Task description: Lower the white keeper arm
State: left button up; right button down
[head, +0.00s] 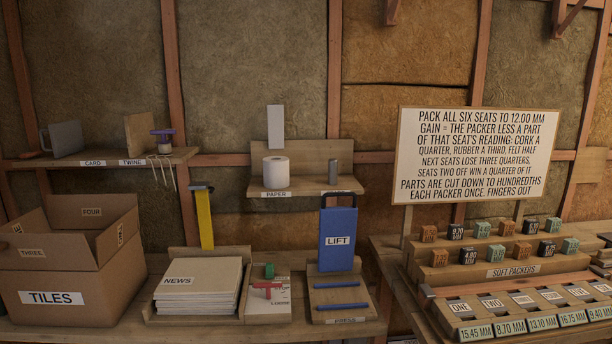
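A white upright bar (276,126), which looks like the keeper arm, stands raised above the paper shelf. Its lower end is just above and behind a white paper roll (276,170). The roll stands upright on the wooden shelf (318,187), which has a label reading PAPER (276,194). A short grey post (333,171) stands on the same shelf to the right of the roll. How the bar is hinged cannot be seen. Neither of my grippers is in view.
Below are a newspaper stack (195,290), a blue LIFT plate (338,262) with a dark handle, and a yellow strip (204,220). A TILES box (70,265) is at left. A sign (472,155) and soft packers (510,252) are at right. Space before the paper shelf looks clear.

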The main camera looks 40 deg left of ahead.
aim_at(275, 116)
jog(key=u, duration=1.85)
jog(key=i+l, duration=0.1)
jog(key=i, duration=0.3)
jog(key=i+l, duration=0.1)
jog(key=i, duration=0.25)
